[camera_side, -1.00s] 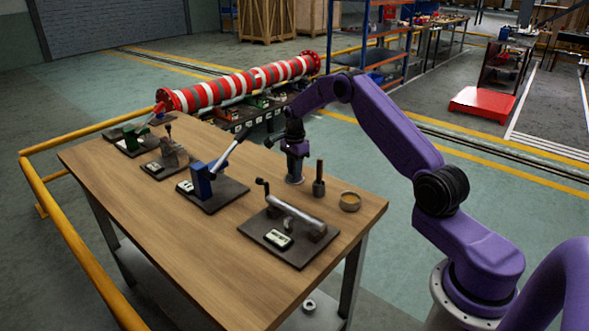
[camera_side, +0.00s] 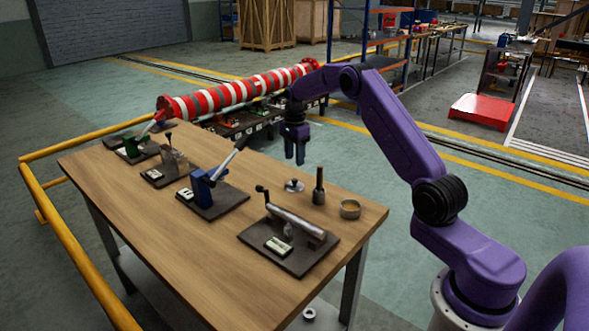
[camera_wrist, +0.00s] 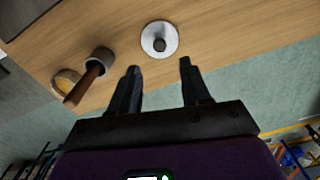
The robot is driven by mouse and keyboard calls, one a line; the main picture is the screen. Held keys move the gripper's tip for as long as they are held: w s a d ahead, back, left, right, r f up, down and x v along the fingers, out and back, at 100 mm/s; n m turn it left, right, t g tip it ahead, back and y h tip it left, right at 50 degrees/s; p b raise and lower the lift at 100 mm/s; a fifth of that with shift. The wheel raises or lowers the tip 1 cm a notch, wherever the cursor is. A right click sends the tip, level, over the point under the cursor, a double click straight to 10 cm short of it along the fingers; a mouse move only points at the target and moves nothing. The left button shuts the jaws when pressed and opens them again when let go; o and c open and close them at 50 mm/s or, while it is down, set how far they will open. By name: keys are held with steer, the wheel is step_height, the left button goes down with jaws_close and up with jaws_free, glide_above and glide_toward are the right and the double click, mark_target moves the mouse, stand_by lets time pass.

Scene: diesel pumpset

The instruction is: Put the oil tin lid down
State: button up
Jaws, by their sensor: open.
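The oil tin lid (camera_side: 294,185) is a small silver disc with a dark knob, lying flat on the wooden table near its right edge. In the wrist view the lid (camera_wrist: 160,39) lies ahead of the fingertips, with its knob up. My gripper (camera_side: 295,160) is raised above and behind the lid, apart from it. In the wrist view my gripper (camera_wrist: 159,66) has its two fingers spread with nothing between them. The open round tin (camera_side: 350,208) stands at the table's right edge, and also shows in the wrist view (camera_wrist: 66,82).
A dark upright cylinder with a handle (camera_side: 319,188) stands between lid and tin. A crank device on a dark plate (camera_side: 290,240) is in front, and a blue lever device (camera_side: 205,190) is to the left. Bare wood (camera_side: 215,245) lies left of the crank plate.

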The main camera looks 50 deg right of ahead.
steer(key=s+a+r+n, duration=0.2)
steer(key=a+r+n, duration=0.2)
steer(key=a, duration=0.4)
steer(key=s+a+r+n, duration=0.3)
steer(key=a+r+n, duration=0.1)
steer(key=a, duration=0.3)
steer(key=s+a+r+n, duration=0.3)
steer(key=s+a+n, duration=0.5)
steer(key=s+a, duration=0.3)
steer(key=s+f+n, duration=0.2)
steer(key=s+n, duration=1.5)
steer(key=s, duration=1)
steer(key=shift+s+d+f, duration=0.25)
steer(key=shift+s+d, duration=0.1)
